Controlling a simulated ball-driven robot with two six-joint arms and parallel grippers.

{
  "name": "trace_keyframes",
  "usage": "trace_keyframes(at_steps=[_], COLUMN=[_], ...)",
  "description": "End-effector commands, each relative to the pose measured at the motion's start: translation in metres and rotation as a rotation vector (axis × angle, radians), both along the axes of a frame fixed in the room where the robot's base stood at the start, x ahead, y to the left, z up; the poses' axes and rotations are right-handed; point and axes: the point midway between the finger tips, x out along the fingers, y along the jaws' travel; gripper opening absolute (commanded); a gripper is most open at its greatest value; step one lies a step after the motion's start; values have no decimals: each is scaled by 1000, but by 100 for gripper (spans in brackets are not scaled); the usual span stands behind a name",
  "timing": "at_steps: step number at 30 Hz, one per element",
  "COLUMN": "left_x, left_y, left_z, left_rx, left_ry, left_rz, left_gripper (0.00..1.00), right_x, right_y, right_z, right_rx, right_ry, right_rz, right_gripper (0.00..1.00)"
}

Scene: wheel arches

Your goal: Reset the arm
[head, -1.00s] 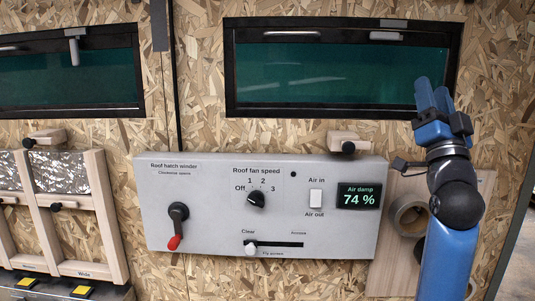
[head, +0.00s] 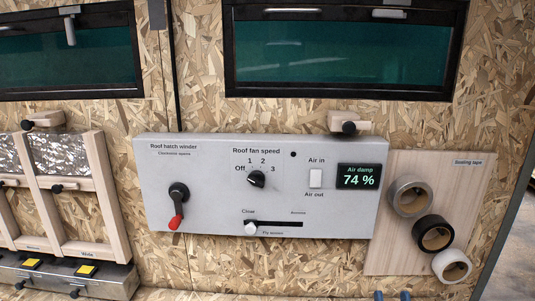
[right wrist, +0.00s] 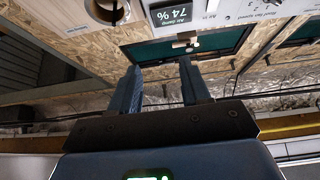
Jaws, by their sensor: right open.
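The rest of my right arm is out of the head view. My left gripper is in neither view.
Tape rolls (head: 408,197) hang on a wooden board (head: 390,245) at right. Windows (head: 345,50) are above.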

Motion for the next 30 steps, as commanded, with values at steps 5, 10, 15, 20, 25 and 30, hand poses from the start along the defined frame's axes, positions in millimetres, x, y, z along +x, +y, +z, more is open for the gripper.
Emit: trace_keyframes(at_steps=[5,10,15,20,25,30], left_x=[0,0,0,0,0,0], left_y=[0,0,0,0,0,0], left_z=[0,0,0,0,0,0], left_rx=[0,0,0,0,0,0], left_ry=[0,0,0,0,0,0], left_rz=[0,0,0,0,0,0], left_gripper=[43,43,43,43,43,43], right_x=[-54,-106,-152,-181,-192,-192], right_y=[13,23,29,32,34,35], right_z=[-62,-115,-153,-174,-182,-181], right_rx=[-5,-1,4,6,6,4], right_ry=[152,327,480,570,605,604], right_rz=[16,38,58,70,77,81], right_gripper=[47,47,47,47,47,47])
